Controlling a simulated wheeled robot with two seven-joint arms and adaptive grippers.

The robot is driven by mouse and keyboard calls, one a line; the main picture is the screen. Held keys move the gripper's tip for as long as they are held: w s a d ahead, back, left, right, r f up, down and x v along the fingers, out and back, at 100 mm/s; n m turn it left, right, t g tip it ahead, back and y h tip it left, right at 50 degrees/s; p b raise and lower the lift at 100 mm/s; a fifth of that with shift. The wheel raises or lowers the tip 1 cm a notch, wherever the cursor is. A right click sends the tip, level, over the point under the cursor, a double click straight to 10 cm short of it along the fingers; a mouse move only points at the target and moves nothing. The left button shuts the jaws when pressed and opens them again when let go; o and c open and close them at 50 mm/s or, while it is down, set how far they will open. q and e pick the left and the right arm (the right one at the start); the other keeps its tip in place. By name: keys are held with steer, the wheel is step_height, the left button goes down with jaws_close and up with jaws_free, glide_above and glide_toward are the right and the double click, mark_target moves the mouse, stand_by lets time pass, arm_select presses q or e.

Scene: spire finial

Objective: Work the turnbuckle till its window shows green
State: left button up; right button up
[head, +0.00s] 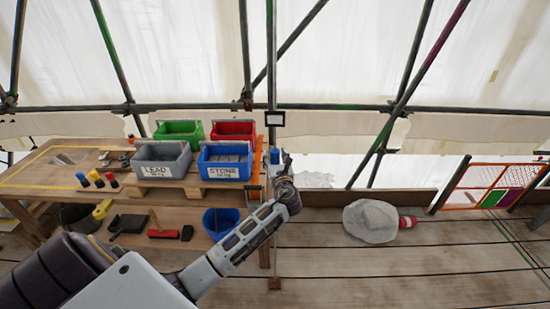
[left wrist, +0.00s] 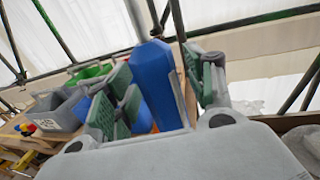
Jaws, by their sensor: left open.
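My left gripper (head: 284,168) is open beside the upright pole, at the right end of the bench. In the left wrist view its green-padded fingers (left wrist: 165,80) stand on both sides of a tall blue block-like part (left wrist: 153,75), with a gap visible at the right finger. The blue part also shows in the head view (head: 275,156), just left of the gripper. I cannot tell for sure whether it belongs to the turnbuckle. An orange upright piece (head: 257,158) stands just left of it. No coloured window can be made out. My right gripper is not in view.
A blue STONE bin (head: 223,172) and a grey LEAD bin (head: 157,170) stand on the bench, with green (head: 180,126) and red (head: 233,125) bins behind. A blue bucket (head: 221,222) stands below.

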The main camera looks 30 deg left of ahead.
arm_select(q)
steer(key=c, duration=1)
steer(key=shift+n+g+y, duration=0.5)
steer(key=shift+g+y, duration=0.1)
steer(key=shift+w+n+g+y, duration=0.1)
steer(key=shift+n+g+y, duration=0.8)
steer(key=shift+n+g, duration=0.25)
steer(key=shift+n+g+y, duration=0.55)
steer(key=shift+n+g, duration=0.25)
steer(key=shift+g, duration=0.5)
steer(key=shift+n+g+y, duration=0.55)
steer(key=shift+n+g, duration=0.2)
steer(key=shift+g, duration=0.5)
steer(key=shift+n+g+y+b, duration=0.3)
steer(key=shift+n+g+b, duration=1.05)
steer(key=shift+g, duration=1.15)
steer(key=shift+n+g+h+b, duration=0.5)
steer(key=shift+n+g+b, duration=1)
steer(key=shift+n+g, duration=1.05)
steer(key=shift+g, duration=0.65)
